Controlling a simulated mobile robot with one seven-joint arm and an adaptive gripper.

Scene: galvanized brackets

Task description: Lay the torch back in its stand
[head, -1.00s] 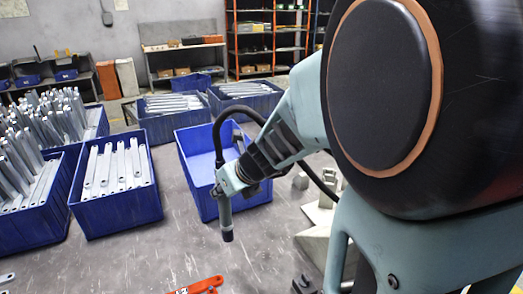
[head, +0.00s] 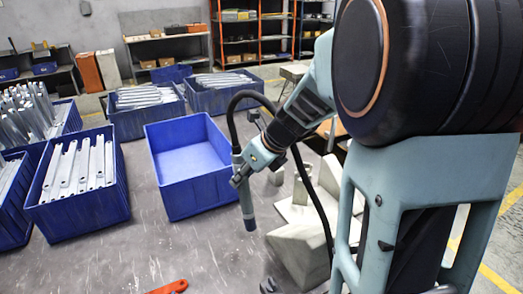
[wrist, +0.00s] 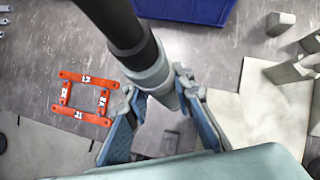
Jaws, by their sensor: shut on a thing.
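My gripper (head: 241,176) is shut on the torch (head: 248,208), a grey and black tube with a black hose looping up from it. In the head view the torch hangs nearly upright, its dark end down, just right of the empty blue bin and left of pale angular metal pieces. In the wrist view the torch (wrist: 128,30) runs up and left from between the fingers of my gripper (wrist: 160,88). I cannot make out the stand for certain; a small dark piece (head: 269,286) at the bottom edge of the head view is cut off.
An empty blue bin (head: 203,190) stands beside the torch. Blue bins of galvanized brackets (head: 88,212) stand left and behind. Pale angular metal pieces (head: 303,252) lie to the right.

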